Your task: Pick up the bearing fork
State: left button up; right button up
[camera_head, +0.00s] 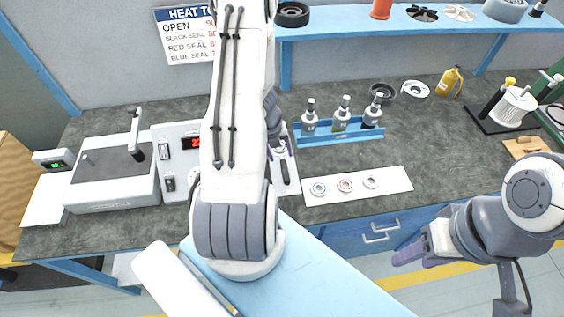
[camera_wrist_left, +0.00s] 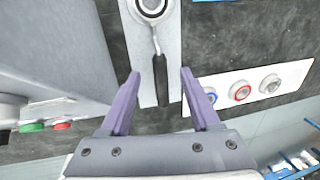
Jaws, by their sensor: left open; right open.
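The bearing fork has a black handle (camera_wrist_left: 160,82), a thin metal shaft and a ring-shaped head at the top edge of the left wrist view. It lies on a light grey plate; in the head view its dark handle (camera_head: 285,171) shows just right of my arm. My left gripper (camera_wrist_left: 160,74) is open, with its two purple fingers on either side of the handle in the picture and no visible contact. My arm hides most of that gripper in the head view. My right gripper (camera_head: 408,256) is open and empty in front of the bench at the right.
A white strip (camera_head: 403,179) with three ringed seals lies right of the fork. A control box (camera_head: 178,150) stands to the left. A blue rack (camera_head: 340,136) with three bottles is behind.

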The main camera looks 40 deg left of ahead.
aim_at(283, 162)
pick_arm(q)
jog(key=f, duration=0.1)
jog(key=f+b, duration=0.1)
jog(key=f, duration=0.1)
jog(key=d+f+b, duration=0.1)
jog(key=shift+w+f, duration=0.25)
jog(key=shift+f, duration=0.1)
grip_shut()
jog(key=shift+r, duration=0.15)
jog(key=shift+r+p, duration=1.05)
jog(key=shift+r, duration=1.1)
jog(key=w+d+r+p, duration=0.1)
jog(key=w+d+r, duration=0.1)
jog(key=d+r, duration=0.4)
jog(key=d, duration=0.5)
jog(key=shift+w+d+r+p, duration=0.2)
jog(key=shift+w+r+p, duration=0.05)
jog(key=shift+p, duration=0.1)
